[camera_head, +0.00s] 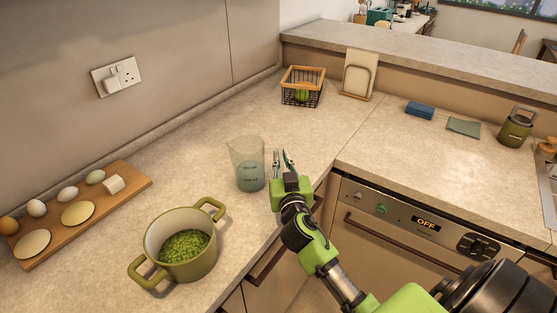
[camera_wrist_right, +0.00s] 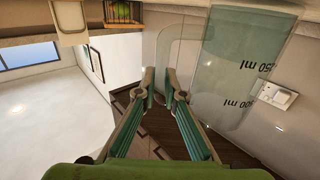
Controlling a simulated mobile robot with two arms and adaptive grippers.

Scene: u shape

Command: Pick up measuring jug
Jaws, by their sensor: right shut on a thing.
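The measuring jug (camera_head: 248,168) is clear, blue-tinted and upright over the corner stretch of the worktop, behind the green pot. I cannot tell whether its base touches the worktop. My right gripper (camera_head: 282,158) is at the jug's right side, where the handle is. In the right wrist view the jug (camera_wrist_right: 236,70) shows large, with its volume marks upside down. The fingertips of my right gripper (camera_wrist_right: 159,76) are closed around the bar of its clear handle. My left gripper is in neither view.
A green pot of peas (camera_head: 207,217) stands in front of the jug. A wooden board (camera_head: 120,193) with eggs lies at left. A wire basket (camera_head: 318,84) and a board in a rack (camera_head: 358,78) stand at the back. An oven (camera_head: 400,235) is under the right counter.

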